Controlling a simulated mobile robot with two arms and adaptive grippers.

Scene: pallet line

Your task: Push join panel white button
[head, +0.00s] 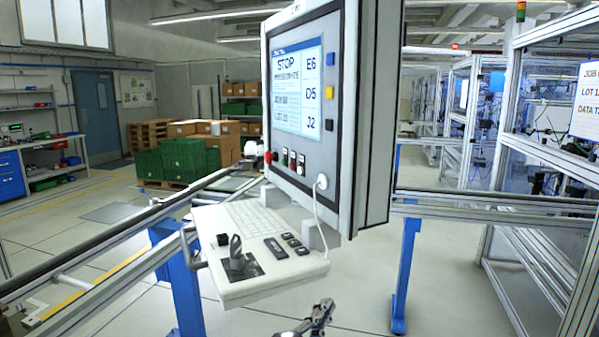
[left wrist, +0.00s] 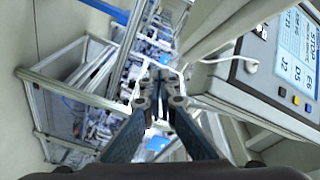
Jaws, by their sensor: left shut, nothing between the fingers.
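The join panel (head: 333,160) is a grey box with a lit screen (head: 297,88). Small buttons sit in a row below the screen, and a pale one that looks white (head: 300,169) is at the row's right end. Blue, yellow and black buttons line the screen's right side. My left gripper (head: 320,308) is shut and empty, low in front of the panel and apart from it. In the left wrist view, its closed fingers (left wrist: 160,98) point past the panel (left wrist: 240,82), which is at the right. The white button is not clear there. My right gripper is not in view.
A white keyboard shelf (head: 262,282) juts out below the panel. A white plug with a cable (head: 322,182) hangs at the panel's lower right. A rail frame (head: 110,240) runs at the left, and a blue post (head: 405,270) stands behind right. Floor is clear at lower right.

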